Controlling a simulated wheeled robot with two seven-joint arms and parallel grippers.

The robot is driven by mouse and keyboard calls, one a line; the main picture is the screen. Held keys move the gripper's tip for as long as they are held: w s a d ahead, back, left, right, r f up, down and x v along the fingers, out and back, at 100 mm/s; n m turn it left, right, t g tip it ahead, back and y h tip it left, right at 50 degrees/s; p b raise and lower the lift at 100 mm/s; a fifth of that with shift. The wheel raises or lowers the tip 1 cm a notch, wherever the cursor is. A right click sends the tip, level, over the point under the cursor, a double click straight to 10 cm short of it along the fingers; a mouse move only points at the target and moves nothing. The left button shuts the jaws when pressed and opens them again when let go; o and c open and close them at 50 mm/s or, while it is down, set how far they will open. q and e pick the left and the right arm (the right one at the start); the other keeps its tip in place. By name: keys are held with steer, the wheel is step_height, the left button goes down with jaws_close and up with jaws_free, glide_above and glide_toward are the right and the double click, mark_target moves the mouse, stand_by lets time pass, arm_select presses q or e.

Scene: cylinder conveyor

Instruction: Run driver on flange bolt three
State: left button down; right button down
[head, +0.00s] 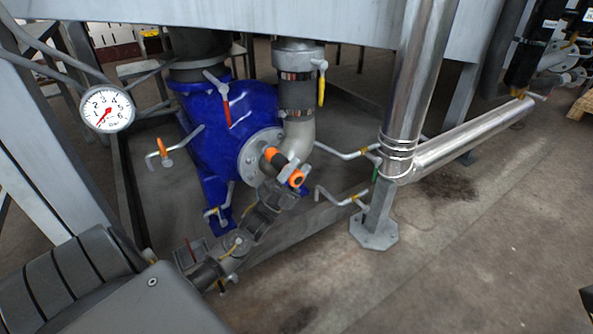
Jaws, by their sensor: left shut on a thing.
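The grey round flange (252,160) with bolts around its rim sits on the blue pump body (216,120), where a pale elbow pipe (299,137) joins it. My left gripper (278,187) reaches up from the lower left and is shut on a driver (297,179) with orange and dark parts. The driver is in front of the flange's lower right side and overlaps it in the picture. I cannot tell whether its tip touches a bolt. The gripper and driver hide part of the flange, and I cannot tell which bolt is number three. My right gripper is out of view.
A pressure gauge (107,108) stands at the left. A shiny metal pipe (412,90) runs down at the right to a post with a foot plate (374,231). Bent valve handles (341,197) stick out near the gripper.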

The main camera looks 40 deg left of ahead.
arm_select(q)
steer(key=shift+r, duration=0.1)
stand_by(0.3)
steer(key=shift+w+a, duration=0.15)
steer(key=shift+a, duration=0.4)
stand_by(0.4)
steer(key=shift+w+a, duration=0.1)
steer(key=shift+a, duration=0.15)
stand_by(0.3)
stand_by(0.4)
steer(key=shift+a, duration=0.2)
steer(key=shift+r, duration=0.1)
stand_by(0.4)
steer(key=shift+d, duration=0.1)
stand_by(0.3)
